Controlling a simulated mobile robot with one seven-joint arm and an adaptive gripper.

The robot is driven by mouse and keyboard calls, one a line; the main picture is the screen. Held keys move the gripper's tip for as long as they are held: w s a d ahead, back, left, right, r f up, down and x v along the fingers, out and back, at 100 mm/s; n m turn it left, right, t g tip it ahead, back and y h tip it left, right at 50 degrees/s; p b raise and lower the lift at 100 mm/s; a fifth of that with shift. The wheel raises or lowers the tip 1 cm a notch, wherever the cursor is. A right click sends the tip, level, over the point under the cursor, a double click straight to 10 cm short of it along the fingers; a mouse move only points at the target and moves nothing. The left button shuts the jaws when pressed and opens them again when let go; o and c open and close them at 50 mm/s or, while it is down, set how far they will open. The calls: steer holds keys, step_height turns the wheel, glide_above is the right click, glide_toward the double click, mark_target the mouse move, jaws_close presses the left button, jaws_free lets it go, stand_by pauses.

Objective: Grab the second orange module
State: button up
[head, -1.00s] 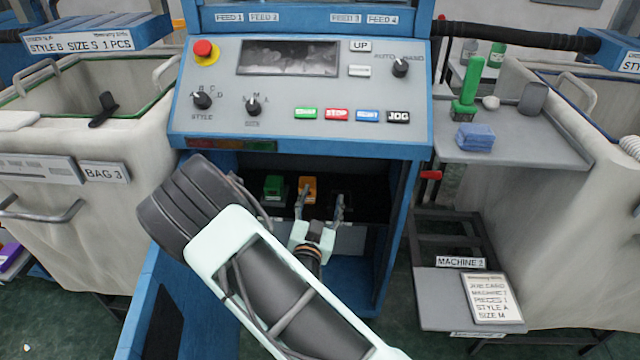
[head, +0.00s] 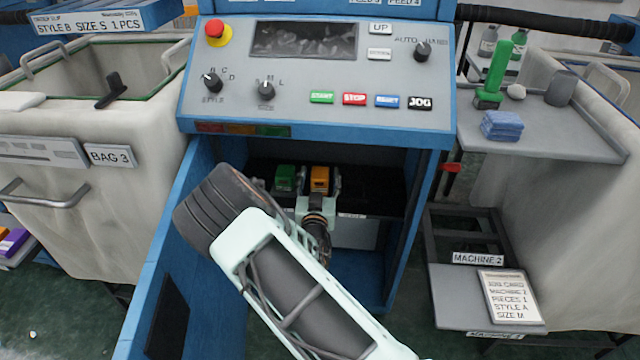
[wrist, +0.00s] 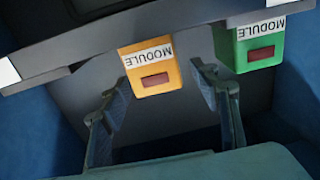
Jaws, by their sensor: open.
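One orange module (head: 319,178) sits in the open cabinet under the control panel, beside a green module (head: 285,178) on its left. I see only one orange module. In the wrist view the orange module (wrist: 152,70) shows upside down with a MODULE label, and the green module (wrist: 252,45) is to its right. My gripper (head: 320,186) reaches into the cabinet in front of the orange module. In the wrist view my gripper (wrist: 160,95) is open, with one finger on each side of the orange module's line and nothing held. Contact cannot be told.
The cabinet's blue door (head: 160,265) stands open at left, and its walls are close around my arm. The control panel (head: 310,85) overhangs the opening. Bag 3 (head: 75,215) stands left; a grey shelf (head: 545,135) with a blue cloth (head: 502,125) is right.

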steer(key=shift+w, duration=0.7)
steer(key=c, duration=1.4)
steer(key=shift+o, duration=0.2)
steer(key=shift+r, duration=0.1)
